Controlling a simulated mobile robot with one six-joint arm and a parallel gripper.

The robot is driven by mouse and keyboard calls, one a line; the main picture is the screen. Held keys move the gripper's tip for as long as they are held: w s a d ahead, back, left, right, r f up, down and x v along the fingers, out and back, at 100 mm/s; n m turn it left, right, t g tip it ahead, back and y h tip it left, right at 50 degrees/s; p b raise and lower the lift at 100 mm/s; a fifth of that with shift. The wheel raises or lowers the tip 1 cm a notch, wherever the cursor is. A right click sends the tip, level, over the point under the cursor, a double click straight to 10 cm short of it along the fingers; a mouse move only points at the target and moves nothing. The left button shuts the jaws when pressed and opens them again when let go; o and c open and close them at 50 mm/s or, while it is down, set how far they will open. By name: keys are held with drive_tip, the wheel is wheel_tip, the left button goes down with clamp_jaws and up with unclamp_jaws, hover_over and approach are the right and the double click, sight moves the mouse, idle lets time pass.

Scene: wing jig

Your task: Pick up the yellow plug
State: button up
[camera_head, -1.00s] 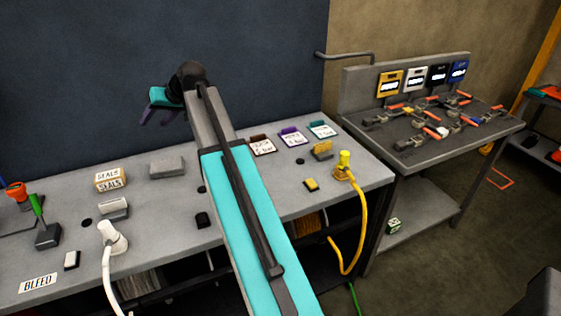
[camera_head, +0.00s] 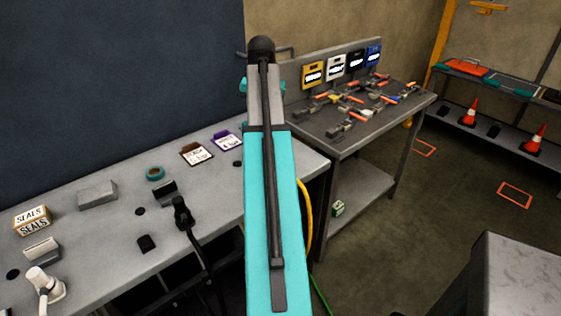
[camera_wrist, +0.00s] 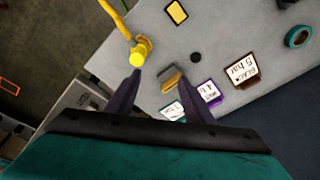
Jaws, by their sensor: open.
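The yellow plug (camera_wrist: 138,56) is near the top left of the wrist view, close to the bench edge, with its yellow cable (camera_wrist: 115,17) running up and left. My gripper (camera_wrist: 160,77) is open and empty, its two purple fingers pointing toward the bench. The plug lies just beyond the left fingertip, outside the gap between the fingers. In the head view my arm hides the plug, and only part of the yellow cable (camera_head: 306,207) shows. Little of the gripper shows there.
A yellow-and-grey block (camera_wrist: 172,80) appears between the fingers in the wrist view. The bench also holds label cards (camera_head: 196,153), a teal tape ring (camera_head: 155,173), a black plug (camera_head: 182,213) and a white plug (camera_head: 43,283). A tool table (camera_head: 350,135) stands beyond the bench.

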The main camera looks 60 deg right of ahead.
drive_tip(key=shift+m+g, duration=0.3)
drive_tip(key=shift+m, duration=0.3)
drive_tip(key=s, duration=0.1)
drive_tip(key=s+d, duration=0.1)
drive_tip(key=s, duration=0.2)
drive_tip(key=shift+d+r, duration=0.1)
drive_tip(key=shift+d, duration=0.2)
drive_tip(key=shift+w+d+f+p, duration=0.1)
drive_tip(key=shift+d+f+p, duration=0.2)
drive_tip(key=shift+f, duration=1.1)
drive_tip(key=shift+d+f+p, duration=0.1)
drive_tip(key=shift+f+p, duration=0.25)
drive_tip(key=shift+f, duration=1.1)
drive_tip(key=shift+w+d+f+p, duration=0.1)
drive_tip(key=shift+d+f+p, duration=0.2)
drive_tip(key=shift+f, duration=1.1)
drive_tip(key=shift+a, duration=0.1)
drive_tip(key=shift+f, duration=0.1)
drive_tip(key=shift+s+d+f+p, duration=0.1)
drive_tip(key=shift+d+f+p, duration=0.05)
drive_tip(key=shift+f+p, duration=0.45)
drive_tip(key=shift+s+d+f+p, duration=0.1)
drive_tip(key=shift+f+p, duration=0.3)
drive_tip(key=shift+f, duration=0.35)
drive_tip(key=shift+w+d+f, duration=0.1)
drive_tip(key=shift+d+f, duration=0.05)
drive_tip(key=shift+f, duration=1)
